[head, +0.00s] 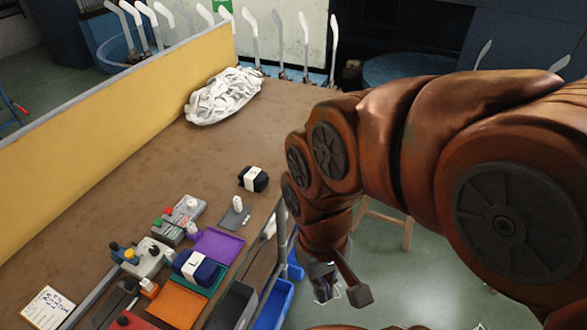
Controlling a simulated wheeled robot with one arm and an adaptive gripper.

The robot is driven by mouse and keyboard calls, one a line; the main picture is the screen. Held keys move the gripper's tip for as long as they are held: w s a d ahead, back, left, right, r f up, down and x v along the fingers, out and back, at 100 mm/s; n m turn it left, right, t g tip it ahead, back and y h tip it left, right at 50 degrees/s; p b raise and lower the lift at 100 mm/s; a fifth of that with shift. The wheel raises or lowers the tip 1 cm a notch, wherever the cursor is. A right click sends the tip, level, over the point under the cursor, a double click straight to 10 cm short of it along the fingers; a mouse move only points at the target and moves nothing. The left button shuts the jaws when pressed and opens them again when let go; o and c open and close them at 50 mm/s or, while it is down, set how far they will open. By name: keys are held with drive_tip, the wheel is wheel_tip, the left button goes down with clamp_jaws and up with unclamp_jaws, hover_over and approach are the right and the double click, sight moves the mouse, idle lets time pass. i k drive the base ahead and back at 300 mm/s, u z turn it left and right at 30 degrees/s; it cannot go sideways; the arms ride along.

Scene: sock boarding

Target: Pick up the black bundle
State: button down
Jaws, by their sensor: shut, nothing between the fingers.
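The black bundle (260,182) is a small dark roll with a white band around it. It lies on the brown table top (135,185) near its right edge, apart from the other items. My gripper (326,291) is low in the view, to the right of the table edge and away from the bundle. It is shut and empty, and its fingers are small and partly hard to make out. A dark navy bundle (195,268) with a white band marked L sits on a green tray, nearer the front.
A crumpled white cloth heap (222,96) lies at the back by a yellow panel (110,105). Purple (216,245) and orange (176,304) trays and a control box (148,258) crowd the front. Blue bins (273,305) hang along the edge. The table's middle is clear.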

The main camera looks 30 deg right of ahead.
sight(254, 179)
drive_tip(key=z, duration=0.15)
drive_tip(key=k, duration=0.2)
drive_tip(key=z, duration=1.65)
drive_tip(key=i, duration=1.3)
drive_tip(key=u, duration=3.3)
